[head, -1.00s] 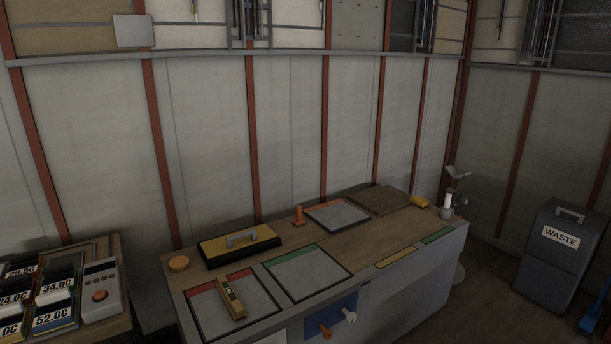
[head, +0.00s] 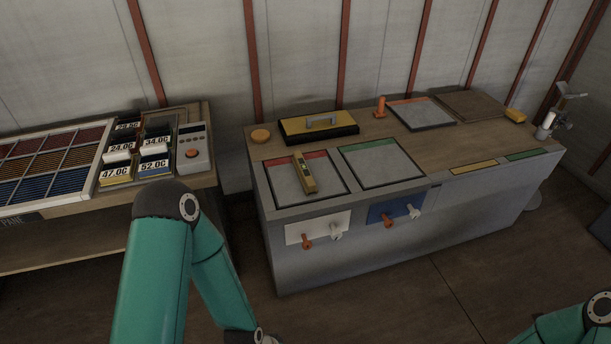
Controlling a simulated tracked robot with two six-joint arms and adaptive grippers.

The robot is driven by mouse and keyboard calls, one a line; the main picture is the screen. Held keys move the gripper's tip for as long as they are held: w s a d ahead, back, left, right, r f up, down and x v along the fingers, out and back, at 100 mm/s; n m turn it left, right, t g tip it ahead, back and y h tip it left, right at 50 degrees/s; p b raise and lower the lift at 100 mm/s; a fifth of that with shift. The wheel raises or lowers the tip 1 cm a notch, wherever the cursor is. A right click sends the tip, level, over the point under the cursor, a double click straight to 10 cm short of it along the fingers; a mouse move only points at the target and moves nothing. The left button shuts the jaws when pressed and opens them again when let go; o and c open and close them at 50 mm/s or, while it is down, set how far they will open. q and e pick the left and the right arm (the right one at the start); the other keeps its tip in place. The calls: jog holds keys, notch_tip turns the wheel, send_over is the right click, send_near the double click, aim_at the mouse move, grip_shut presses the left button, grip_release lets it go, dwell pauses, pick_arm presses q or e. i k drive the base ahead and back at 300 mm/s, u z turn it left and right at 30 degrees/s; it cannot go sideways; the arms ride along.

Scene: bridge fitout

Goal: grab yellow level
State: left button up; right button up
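The yellow level (head: 304,173) is a short yellow bar with a dark end. It lies in the red-edged grey tray (head: 328,186) set in the top of the workbench, at the left end. My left arm shows at the lower left as teal links, well to the left of and nearer than the level. Its gripper is out of the picture. Part of my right arm shows at the bottom right corner, and its gripper is out of the picture too.
A green-edged tray (head: 382,162) sits right of the level. A yellow-topped black block with a handle (head: 319,126) stands behind it. Orange and white knobs (head: 306,241) stick out of the bench front. A side table (head: 200,190) holds temperature cards at left. Floor between is clear.

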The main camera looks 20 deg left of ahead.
aim_at(307, 181)
jog(key=u, duration=1.2)
jog(key=i, duration=0.15)
jog(key=z, duration=3.2)
jog(key=i, duration=0.15)
jog(key=u, duration=0.2)
jog(key=i, duration=0.9)
jog(key=z, duration=1.5)
jog(key=i, duration=0.15)
jog(key=u, duration=4.4)
jog(key=i, duration=0.3)
jog(key=u, duration=0.9)
